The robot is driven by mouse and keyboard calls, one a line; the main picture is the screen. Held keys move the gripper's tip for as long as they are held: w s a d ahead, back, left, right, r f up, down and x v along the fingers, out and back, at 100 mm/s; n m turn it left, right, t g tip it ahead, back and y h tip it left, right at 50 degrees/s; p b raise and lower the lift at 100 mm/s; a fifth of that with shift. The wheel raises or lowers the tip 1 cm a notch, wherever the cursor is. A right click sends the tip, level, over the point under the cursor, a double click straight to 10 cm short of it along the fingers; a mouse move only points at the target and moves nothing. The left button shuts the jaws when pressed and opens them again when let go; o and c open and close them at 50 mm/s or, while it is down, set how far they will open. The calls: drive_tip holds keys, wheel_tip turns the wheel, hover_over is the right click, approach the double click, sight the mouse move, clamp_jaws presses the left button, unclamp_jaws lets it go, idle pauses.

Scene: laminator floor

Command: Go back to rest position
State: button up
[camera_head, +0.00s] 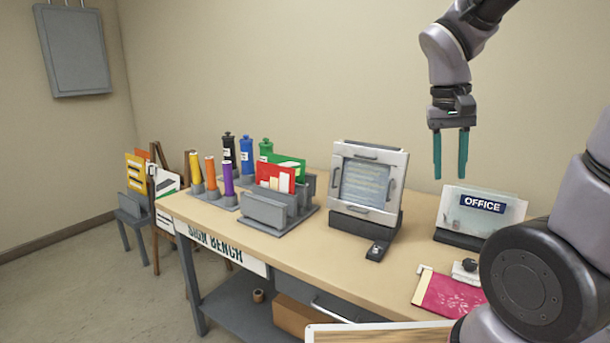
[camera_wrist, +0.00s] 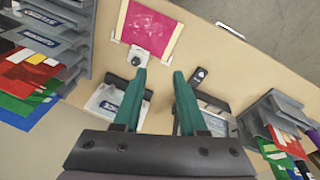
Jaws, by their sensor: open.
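My gripper (camera_head: 451,155) hangs in the air above the right part of the bench, fingers pointing down. Its two teal fingers are apart with nothing between them. The fingers also show in the wrist view (camera_wrist: 160,75), above the bench top. In the head view the gripper is above the clear stand with an OFFICE sign (camera_head: 481,204) and right of the laminator-like machine (camera_head: 366,182). It touches neither.
The bench (camera_head: 310,244) holds a rack with red and green folders (camera_head: 273,177), several bottles and markers, and a small black device (camera_head: 377,250). A pink sheet (camera_head: 449,294) lies at the front right. A grey wall box (camera_head: 75,50) hangs at left. Air left of my gripper is free.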

drive_tip(key=s+a+r+t+y, duration=0.1)
drive_tip(key=r+t+y, duration=0.1)
drive_tip(key=r, duration=0.3)
drive_tip(key=s+a+r+m+t+y, duration=0.1)
drive_tip(key=s+a+r+t+y, duration=0.1)
drive_tip(key=r+t, duration=0.2)
drive_tip(key=shift+a+r+t, duration=0.3)
drive_tip(key=shift+r+t, duration=0.1)
drive_tip(key=shift+r, duration=0.35)
